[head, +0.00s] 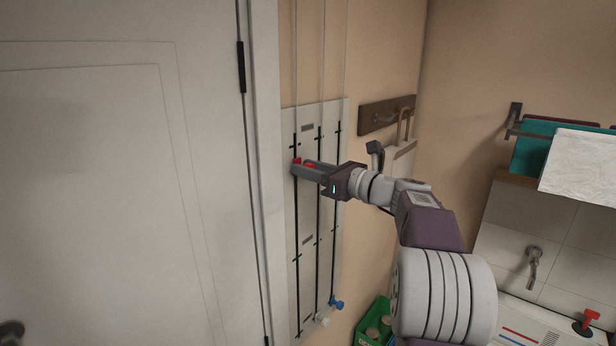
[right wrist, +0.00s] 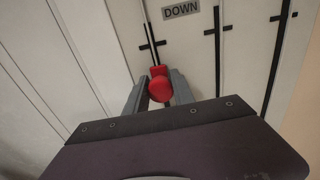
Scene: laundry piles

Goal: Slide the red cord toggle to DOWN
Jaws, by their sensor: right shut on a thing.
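The red cord toggle (head: 297,162) sits on the leftmost black slot of the pale wall panel (head: 306,215), in the upper part of that slot. My right gripper (head: 300,168) is shut on the toggle. In the right wrist view the red toggle (right wrist: 160,88) shows between the two grey fingers of my right gripper (right wrist: 160,90). A DOWN label (right wrist: 181,10) is on the panel, above and right of the toggle in that view. The blue toggle (head: 337,304) and the white toggle (head: 321,320) sit low on the other slots. My left gripper is not in view.
A white door (head: 100,180) fills the left, beside the panel. A wooden hook rail (head: 386,113) is on the wall to the right. A green crate (head: 372,325) stands low, right of the panel. A towel rail with cloths (head: 580,165) is at far right.

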